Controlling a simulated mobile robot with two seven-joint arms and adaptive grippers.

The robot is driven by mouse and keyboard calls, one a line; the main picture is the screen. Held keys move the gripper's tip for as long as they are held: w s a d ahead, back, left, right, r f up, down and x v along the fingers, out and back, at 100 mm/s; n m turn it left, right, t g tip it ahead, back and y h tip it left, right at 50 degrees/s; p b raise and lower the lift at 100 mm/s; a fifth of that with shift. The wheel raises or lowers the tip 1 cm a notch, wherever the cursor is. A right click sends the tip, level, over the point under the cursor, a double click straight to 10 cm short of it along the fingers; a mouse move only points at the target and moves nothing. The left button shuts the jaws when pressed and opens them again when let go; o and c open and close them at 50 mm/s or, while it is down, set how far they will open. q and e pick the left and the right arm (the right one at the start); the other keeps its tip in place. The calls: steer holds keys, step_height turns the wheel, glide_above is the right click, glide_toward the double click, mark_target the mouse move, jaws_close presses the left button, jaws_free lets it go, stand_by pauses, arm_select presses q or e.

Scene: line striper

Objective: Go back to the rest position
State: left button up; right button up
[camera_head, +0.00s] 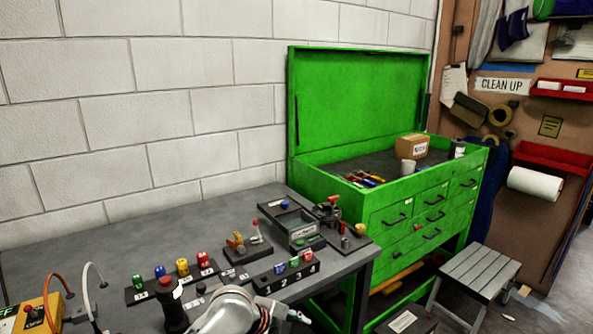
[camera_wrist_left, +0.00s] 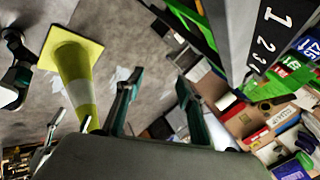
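My left gripper (camera_wrist_left: 157,82) shows in the left wrist view. Its two dark fingers stand well apart, with nothing held between them and grey floor behind. The grey workbench (camera_head: 120,230) carries a control panel and small fixtures, including a block labelled 1 2 3 (camera_head: 286,275).
A green tool chest (camera_head: 430,215) with a raised lid stands right of the bench. A grey step stool (camera_head: 478,272) stands on the floor beside it. A yellow cone (camera_wrist_left: 75,75) shows in the left wrist view. A white block wall (camera_head: 150,110) closes off the back.

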arm_select(q)
steer(key=s+a+f+n+t+y, duration=0.1)
steer(key=s+a+f+n+t, duration=0.2)
steer(key=s+a+f+n, duration=0.85)
steer(key=s+a+f+n+t+y, duration=0.1)
steer(key=s+a+f+n, duration=0.2)
steer(key=s, duration=0.4)
steer(key=s+a+f+n+t+y, duration=0.1)
steer(key=s+a+f+n+y, duration=0.1)
steer(key=s+a, duration=0.6)
steer(key=f+n, duration=0.1)
steer(key=n, duration=0.1)
steer(key=shift+s+a+f+n, duration=0.15)
steer(key=shift+f+n, duration=0.1)
steer(key=shift+n, duration=0.1)
